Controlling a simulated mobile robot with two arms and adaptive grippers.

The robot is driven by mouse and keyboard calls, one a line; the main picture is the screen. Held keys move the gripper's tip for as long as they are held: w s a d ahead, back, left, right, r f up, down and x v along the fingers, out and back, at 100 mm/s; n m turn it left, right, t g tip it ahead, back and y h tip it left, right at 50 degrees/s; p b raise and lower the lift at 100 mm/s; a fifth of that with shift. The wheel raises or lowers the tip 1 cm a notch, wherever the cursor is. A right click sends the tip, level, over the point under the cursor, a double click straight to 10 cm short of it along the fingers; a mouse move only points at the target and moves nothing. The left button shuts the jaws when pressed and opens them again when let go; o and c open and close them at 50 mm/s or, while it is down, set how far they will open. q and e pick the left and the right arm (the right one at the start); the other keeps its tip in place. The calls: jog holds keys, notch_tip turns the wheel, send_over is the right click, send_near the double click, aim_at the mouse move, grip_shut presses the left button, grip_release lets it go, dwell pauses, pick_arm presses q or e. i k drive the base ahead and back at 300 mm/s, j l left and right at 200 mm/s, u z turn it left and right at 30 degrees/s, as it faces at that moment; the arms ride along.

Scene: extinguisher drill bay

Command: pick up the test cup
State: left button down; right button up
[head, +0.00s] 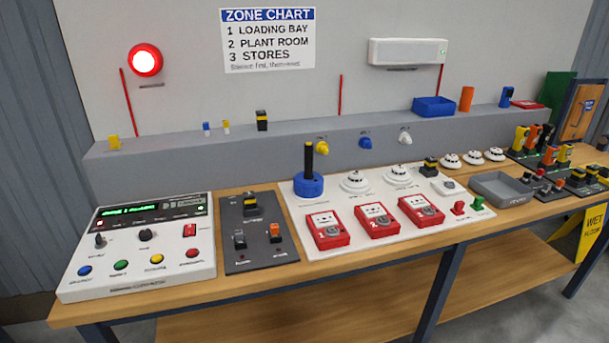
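What looks like the test cup (308,186) is a round blue piece with a dark upright handle and a yellowish band. It stands upright at the back left of the white board (341,245), left of a white round detector (355,182). The cup's underside is hidden, so I cannot tell what it rests on. Neither of my grippers is in view, and nothing is touching the cup.
Red call points (327,229) sit in front of the cup. A white control panel (140,250) and a dark switch plate (258,240) lie to its left. A grey ledge (220,155) runs behind. A grey tray (499,188) stands at right.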

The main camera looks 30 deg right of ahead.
aim_at(307, 184)
jog(key=i+l+u, duration=0.1)
jog(key=i+l, duration=0.6)
jog(key=l, duration=0.15)
